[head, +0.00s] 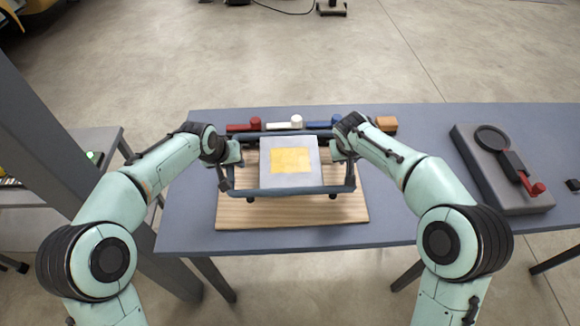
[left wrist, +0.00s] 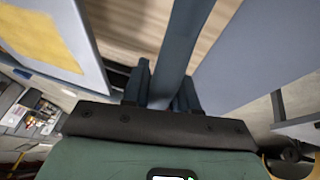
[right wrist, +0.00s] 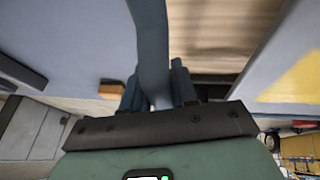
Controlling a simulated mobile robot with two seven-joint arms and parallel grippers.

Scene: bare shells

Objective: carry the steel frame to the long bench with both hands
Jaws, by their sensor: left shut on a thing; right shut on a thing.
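The steel frame (head: 262,191) is a dark blue-grey tubular frame around a light grey box with a yellow patch (head: 291,160). It shows over a wooden board (head: 300,215) on the long grey-blue bench (head: 405,215). I cannot tell whether it touches the board. My left gripper (head: 228,166) is shut on the frame's left side bar, which also shows between its fingers in the left wrist view (left wrist: 188,45). My right gripper (head: 345,157) is shut on the right side bar, which also shows in the right wrist view (right wrist: 152,45).
Behind the frame lie a red piece (head: 243,126), a white piece (head: 285,124), a blue piece (head: 322,125) and an orange-brown block (head: 386,124). A grey device with a red knob (head: 505,170) stands at the right. A grey post (head: 50,130) rises at the left.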

